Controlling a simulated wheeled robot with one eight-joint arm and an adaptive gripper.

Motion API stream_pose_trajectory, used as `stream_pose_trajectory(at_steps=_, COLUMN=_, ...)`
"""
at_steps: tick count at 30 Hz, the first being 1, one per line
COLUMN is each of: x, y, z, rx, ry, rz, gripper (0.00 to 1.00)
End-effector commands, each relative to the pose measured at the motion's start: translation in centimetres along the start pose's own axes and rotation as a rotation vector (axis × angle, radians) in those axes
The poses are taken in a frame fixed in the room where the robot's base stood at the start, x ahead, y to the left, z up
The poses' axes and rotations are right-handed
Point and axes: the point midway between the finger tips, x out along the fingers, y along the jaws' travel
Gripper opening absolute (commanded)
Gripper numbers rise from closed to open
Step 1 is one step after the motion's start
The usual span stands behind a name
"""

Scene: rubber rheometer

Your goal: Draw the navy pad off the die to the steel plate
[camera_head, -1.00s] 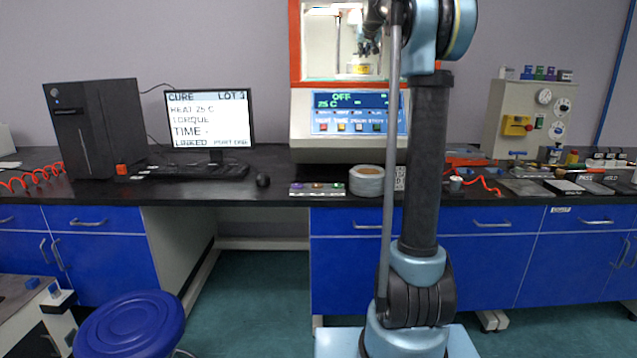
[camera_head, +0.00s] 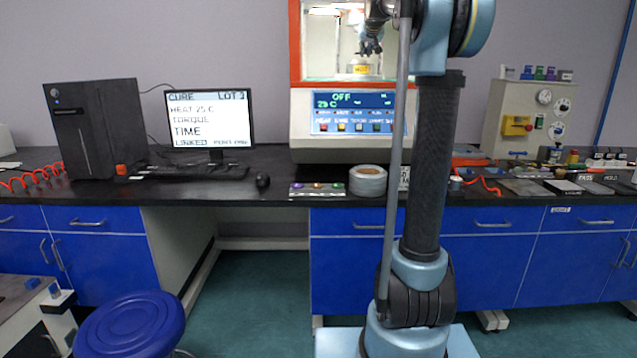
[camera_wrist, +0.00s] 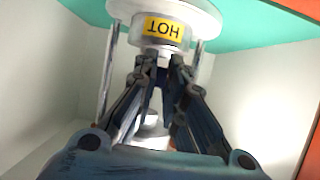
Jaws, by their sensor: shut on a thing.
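The lower die is a pale cylinder with a yellow HOT label (camera_head: 361,69), inside the orange-framed rheometer chamber. It also shows, upside down, at the top of the wrist view (camera_wrist: 178,47). My gripper (camera_head: 371,47) is in the chamber just above the die. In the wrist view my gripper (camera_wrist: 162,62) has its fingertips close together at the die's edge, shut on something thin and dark. This fits the navy pad, but it is mostly hidden between the fingers and I cannot make out its outline. A flat grey plate (camera_head: 526,188), likely the steel plate, lies on the bench at right.
The chamber has pale side walls, an orange frame (camera_head: 295,45) and upright posts (camera_wrist: 107,75) beside the die. The rheometer panel (camera_head: 352,113) reads OFF, 25 C. Dark PASS and HOLD plates lie right of the grey plate.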

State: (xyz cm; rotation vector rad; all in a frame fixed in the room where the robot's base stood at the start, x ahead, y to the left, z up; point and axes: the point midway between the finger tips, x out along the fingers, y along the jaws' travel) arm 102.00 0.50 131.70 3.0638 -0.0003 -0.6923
Motion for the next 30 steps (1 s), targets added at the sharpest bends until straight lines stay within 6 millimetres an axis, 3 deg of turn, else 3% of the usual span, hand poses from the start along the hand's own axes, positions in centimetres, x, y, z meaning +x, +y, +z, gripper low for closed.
stream_pose_trajectory(at_steps=30, x=-4.5, y=0.0, z=2.1, rx=0.000, ry=0.000, rz=0.000, gripper=0.00)
